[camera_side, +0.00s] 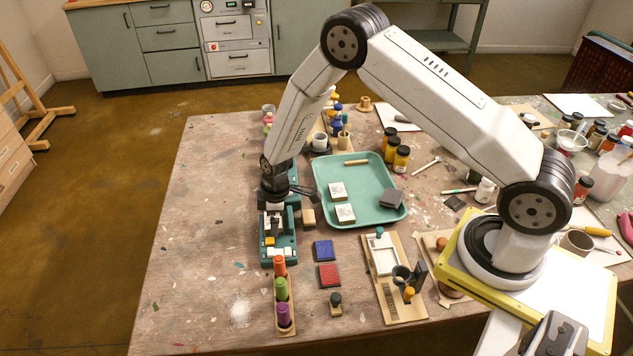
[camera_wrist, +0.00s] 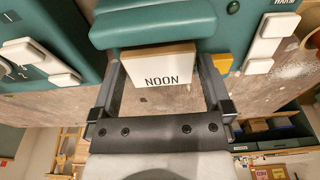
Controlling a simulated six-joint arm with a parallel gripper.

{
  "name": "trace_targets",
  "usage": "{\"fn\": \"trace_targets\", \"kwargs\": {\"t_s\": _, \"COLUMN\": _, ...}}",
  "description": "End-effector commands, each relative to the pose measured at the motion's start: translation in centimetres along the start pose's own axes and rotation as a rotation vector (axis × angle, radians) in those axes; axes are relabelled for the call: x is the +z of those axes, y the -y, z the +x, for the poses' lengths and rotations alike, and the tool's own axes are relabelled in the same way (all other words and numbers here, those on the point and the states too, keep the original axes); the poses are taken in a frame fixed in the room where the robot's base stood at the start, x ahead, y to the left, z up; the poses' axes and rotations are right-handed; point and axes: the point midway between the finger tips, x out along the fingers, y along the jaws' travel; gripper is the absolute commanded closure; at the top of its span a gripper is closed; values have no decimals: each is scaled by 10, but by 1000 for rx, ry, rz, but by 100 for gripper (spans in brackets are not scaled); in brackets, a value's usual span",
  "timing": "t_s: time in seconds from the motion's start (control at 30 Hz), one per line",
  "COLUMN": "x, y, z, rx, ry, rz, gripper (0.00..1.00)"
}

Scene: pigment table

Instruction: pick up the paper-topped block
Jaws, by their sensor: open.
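A paper-topped block (camera_wrist: 160,72) shows in the wrist view, a pale wooden block with a white face lettered NOON. It rests against a teal ledge. My gripper (camera_wrist: 162,82) is open, with one dark finger on each side of the block. Gaps seem to remain beside it, though I cannot tell whether either finger touches. In the side view my gripper (camera_side: 274,208) is low over the teal device (camera_side: 293,243) at the table's left side. Two other white-topped blocks lie on the green tray, a nearer one (camera_side: 345,213) and a farther one (camera_side: 337,190).
The green tray (camera_side: 372,175) also holds a dark grey block (camera_side: 392,198). Coloured stamps (camera_side: 282,289), blue (camera_side: 324,250) and red (camera_side: 329,275) pads lie in front. The table's left side is clear.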

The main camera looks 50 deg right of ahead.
Motion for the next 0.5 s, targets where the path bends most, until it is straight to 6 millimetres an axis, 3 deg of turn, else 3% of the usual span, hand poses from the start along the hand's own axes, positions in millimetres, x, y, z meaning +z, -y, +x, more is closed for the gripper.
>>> {"fn": "trace_targets", "kwargs": {"t_s": 0.03, "x": 0, "y": 0, "z": 0, "rx": 0, "ry": 0, "rz": 0, "gripper": 0}}
{"fn": "trace_targets", "kwargs": {"t_s": 0.2, "x": 0, "y": 0, "z": 0, "rx": 0, "ry": 0, "rz": 0, "gripper": 54}}
{"fn": "trace_targets", "kwargs": {"t_s": 0.3, "x": 0, "y": 0, "z": 0, "rx": 0, "ry": 0, "rz": 0, "gripper": 78}}
{"fn": "trace_targets", "kwargs": {"t_s": 0.5, "x": 0, "y": 0, "z": 0, "rx": 0, "ry": 0, "rz": 0, "gripper": 79}}
